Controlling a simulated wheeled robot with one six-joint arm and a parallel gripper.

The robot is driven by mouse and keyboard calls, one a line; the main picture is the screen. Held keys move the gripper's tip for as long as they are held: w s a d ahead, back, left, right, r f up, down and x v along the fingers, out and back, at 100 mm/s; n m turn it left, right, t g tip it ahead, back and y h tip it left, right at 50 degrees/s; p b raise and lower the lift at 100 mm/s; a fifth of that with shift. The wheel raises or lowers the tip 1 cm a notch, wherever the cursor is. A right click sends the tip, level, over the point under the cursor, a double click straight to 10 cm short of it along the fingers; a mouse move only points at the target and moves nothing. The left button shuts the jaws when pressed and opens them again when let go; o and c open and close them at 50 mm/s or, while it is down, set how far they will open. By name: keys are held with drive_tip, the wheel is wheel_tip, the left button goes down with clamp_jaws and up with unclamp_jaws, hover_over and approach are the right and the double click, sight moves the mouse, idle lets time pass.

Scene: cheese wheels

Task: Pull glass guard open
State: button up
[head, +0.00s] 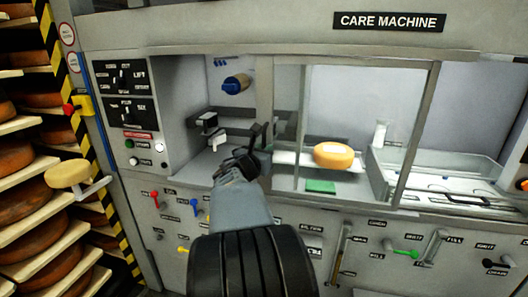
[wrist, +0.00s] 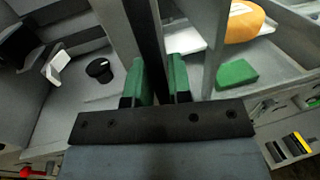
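The glass guard (head: 355,100) is a clear pane in a grey frame across the middle of the care machine. My gripper (head: 257,142) is at the upright on the left side of the opening. In the wrist view, the green pads of my gripper (wrist: 160,85) flank a dark upright bar (wrist: 147,35), which fills the narrow gap between them. The bar seems to belong to the guard's left edge. The pads look shut on it, though the exact contact is partly hidden.
An orange cheese wheel (head: 334,155) sits on a white support behind the glass, with a green block (head: 321,186) in front. Several levers line the front panel. Cheese shelves (head: 40,228) stand at the left. A black knob (wrist: 99,70) is left of my gripper.

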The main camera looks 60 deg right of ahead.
drive_tip(key=o, duration=0.3)
drive_tip(key=shift+o, duration=0.2)
drive_tip(key=s+a, duration=0.1)
drive_tip(key=a, duration=1.2)
drive_tip(key=shift+s+a, duration=0.35)
drive_tip(key=a+f+m+y+p, duration=0.1)
drive_tip(key=a+f+m+y, duration=0.6)
drive_tip(key=f+m, duration=0.5)
drive_tip(key=w+a+m+t+y+p, duration=0.1)
drive_tip(key=a+m+y+p, duration=0.4)
drive_tip(key=a+y, duration=0.6)
drive_tip(key=a+m, duration=0.2)
drive_tip(key=a, duration=0.7)
drive_tip(key=shift+w+a+f, duration=0.15)
drive_tip(key=shift+w+a, duration=0.05)
drive_tip(key=shift+a, duration=0.05)
